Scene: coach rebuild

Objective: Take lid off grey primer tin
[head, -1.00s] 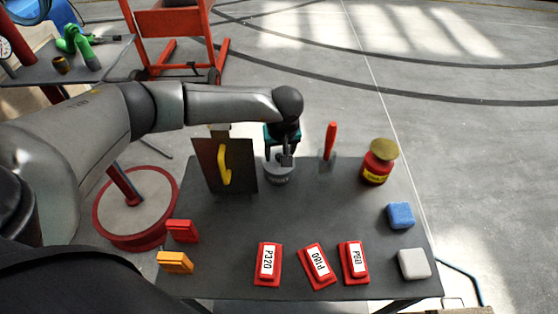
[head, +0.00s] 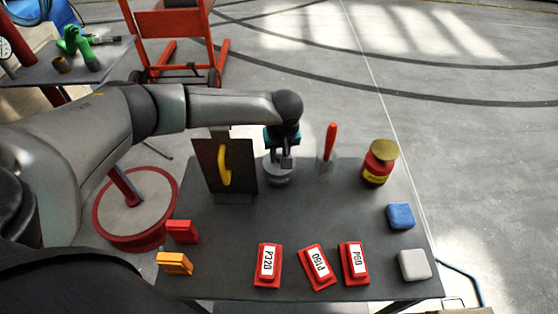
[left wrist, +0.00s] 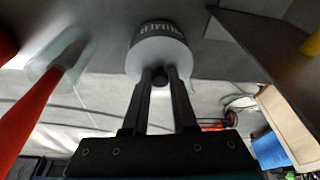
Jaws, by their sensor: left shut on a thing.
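The grey primer tin (head: 279,179) stands upright near the far edge of the dark table (head: 225,275). In the left wrist view the tin (left wrist: 160,30) shows the word PRIMER on its side, and its round pale lid (left wrist: 150,62) has a small dark knob (left wrist: 160,76). My left gripper (head: 286,162) reaches down over the tin from above. In the left wrist view the fingers (left wrist: 160,82) are shut on the lid's knob. The lid appears to sit on the tin; I see no clear gap. My right gripper is not in view.
A panel with a yellow handle (head: 224,165) stands just left of the tin. A red-handled tool (head: 330,142) stands upright to its right. A red tin with a gold lid (head: 379,163) is farther right. Red sanding blocks (head: 268,264) lie in front; the table's middle is clear.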

